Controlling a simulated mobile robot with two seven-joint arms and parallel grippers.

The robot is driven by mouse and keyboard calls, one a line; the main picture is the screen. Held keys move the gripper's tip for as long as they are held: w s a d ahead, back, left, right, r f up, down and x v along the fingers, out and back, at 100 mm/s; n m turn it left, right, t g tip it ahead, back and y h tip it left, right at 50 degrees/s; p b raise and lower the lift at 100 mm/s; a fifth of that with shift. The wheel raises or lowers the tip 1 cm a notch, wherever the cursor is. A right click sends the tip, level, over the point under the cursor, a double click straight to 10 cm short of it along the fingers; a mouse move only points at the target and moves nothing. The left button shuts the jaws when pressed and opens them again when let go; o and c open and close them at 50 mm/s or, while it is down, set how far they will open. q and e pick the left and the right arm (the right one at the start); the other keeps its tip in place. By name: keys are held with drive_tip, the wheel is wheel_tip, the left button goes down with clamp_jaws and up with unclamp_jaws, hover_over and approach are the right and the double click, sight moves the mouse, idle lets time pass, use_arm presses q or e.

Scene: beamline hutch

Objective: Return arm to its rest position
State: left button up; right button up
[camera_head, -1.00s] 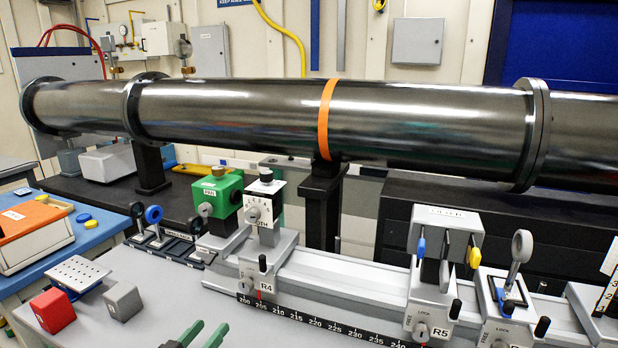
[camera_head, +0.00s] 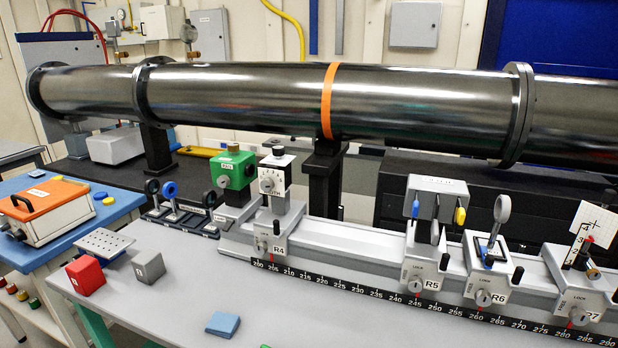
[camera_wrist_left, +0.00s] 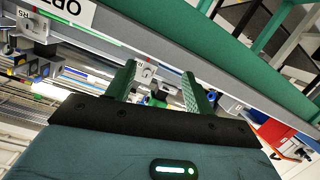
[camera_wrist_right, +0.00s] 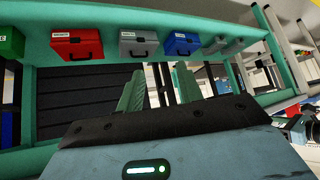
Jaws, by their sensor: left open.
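My left gripper (camera_wrist_left: 158,72) shows in the left wrist view with its two green fingers apart and nothing between them. Behind it are a green table frame and part of the rail equipment, seen tilted. My right gripper (camera_wrist_right: 160,70) shows in the right wrist view with its green fingers apart and nothing held. It points toward a green-framed shelf with a red case (camera_wrist_right: 77,45), a grey case (camera_wrist_right: 139,44) and a blue case (camera_wrist_right: 181,44). Neither gripper shows in the head view.
A grey table (camera_head: 180,310) carries a red block (camera_head: 85,275), a grey block (camera_head: 148,266), a blue pad (camera_head: 222,324) and a rail (camera_head: 340,250) with several mounts. A steel beam pipe (camera_head: 240,95) runs behind. A blue bench (camera_head: 85,235) holds an orange-topped box (camera_head: 45,200).

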use_arm(q)
drive_tip(key=s+f+g+y+p, duration=0.1)
drive_tip(key=s+f+g, duration=0.2)
drive_tip(key=s, duration=1.1)
drive_tip(key=s+f+m+g+y+p, duration=0.1)
drive_tip(key=s+f+g, duration=0.1)
drive_tip(key=s+f, duration=0.7)
drive_tip(key=s, duration=0.6)
drive_tip(key=shift+s+f+g+y, duration=0.25)
drive_tip(key=shift+f+g+y, duration=0.05)
drive_tip(key=shift+g+y, duration=0.1)
use_arm(e)
drive_tip(key=r, duration=0.1)
drive_tip(key=w+r, duration=0.1)
drive_tip(key=r, duration=0.1)
drive_tip(key=shift+w+d+t, duration=0.2)
drive_tip(key=shift+w+t, duration=0.05)
drive_tip(key=shift+t, duration=0.15)
use_arm(q)
drive_tip(key=shift+a+f, duration=0.1)
use_arm(e)
drive_tip(key=shift+a, duration=0.1)
